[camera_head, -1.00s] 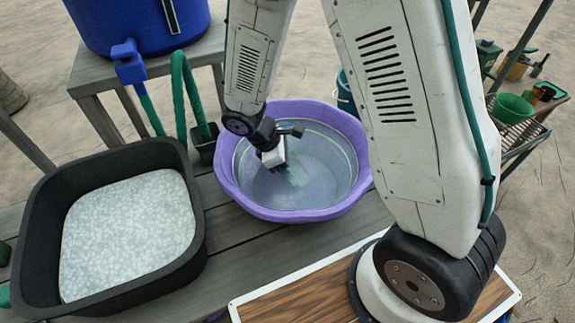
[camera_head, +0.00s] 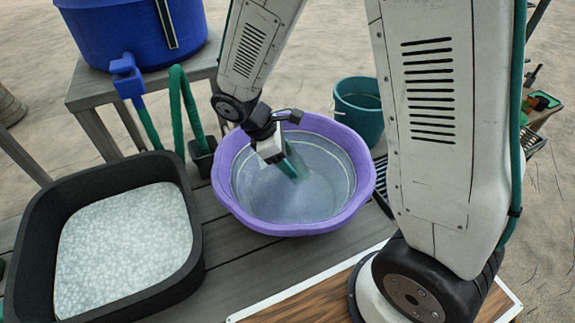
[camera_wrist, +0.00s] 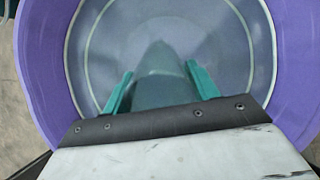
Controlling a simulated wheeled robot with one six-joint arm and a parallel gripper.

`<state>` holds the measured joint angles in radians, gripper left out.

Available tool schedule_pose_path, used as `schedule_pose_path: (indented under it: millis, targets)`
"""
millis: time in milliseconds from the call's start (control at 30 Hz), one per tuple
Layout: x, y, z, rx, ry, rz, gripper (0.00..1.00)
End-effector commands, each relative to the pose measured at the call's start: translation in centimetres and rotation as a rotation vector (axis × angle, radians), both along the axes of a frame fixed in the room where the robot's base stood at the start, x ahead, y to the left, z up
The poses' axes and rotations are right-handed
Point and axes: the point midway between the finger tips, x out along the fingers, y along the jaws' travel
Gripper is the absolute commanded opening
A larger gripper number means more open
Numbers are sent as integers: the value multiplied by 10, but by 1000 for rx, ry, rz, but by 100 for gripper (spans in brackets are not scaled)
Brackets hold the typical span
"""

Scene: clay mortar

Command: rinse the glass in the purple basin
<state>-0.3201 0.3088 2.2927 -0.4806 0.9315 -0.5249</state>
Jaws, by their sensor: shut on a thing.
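The purple basin (camera_head: 228,190) stands on the grey wooden bench, with what looks like clear water in it. My gripper (camera_head: 291,165) points down into the basin from its far left part. In the wrist view my gripper (camera_wrist: 160,88) has its teal fingers on both sides of a greyish, see-through glass (camera_wrist: 160,72), shut on it. The glass points away from the wrist toward the basin floor. Its far end is blurred, so I cannot tell how deep it is in the water. In the head view the glass is hard to make out from the fingers.
A black tub (camera_head: 190,235) of pale speckled material stands left of the basin. A blue barrel (camera_head: 115,35) with a tap and green hose (camera_head: 180,95) is behind left. A teal bucket (camera_head: 358,125) stands behind right. A wooden board (camera_head: 300,300) lies in front.

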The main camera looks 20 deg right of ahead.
Motion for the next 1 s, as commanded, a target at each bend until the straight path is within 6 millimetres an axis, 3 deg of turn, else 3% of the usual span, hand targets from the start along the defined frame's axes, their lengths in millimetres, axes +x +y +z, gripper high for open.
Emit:
schedule_pose_path:
  millis: [1000]
  targets:
    - [1,0,103,2,-4,1,31]
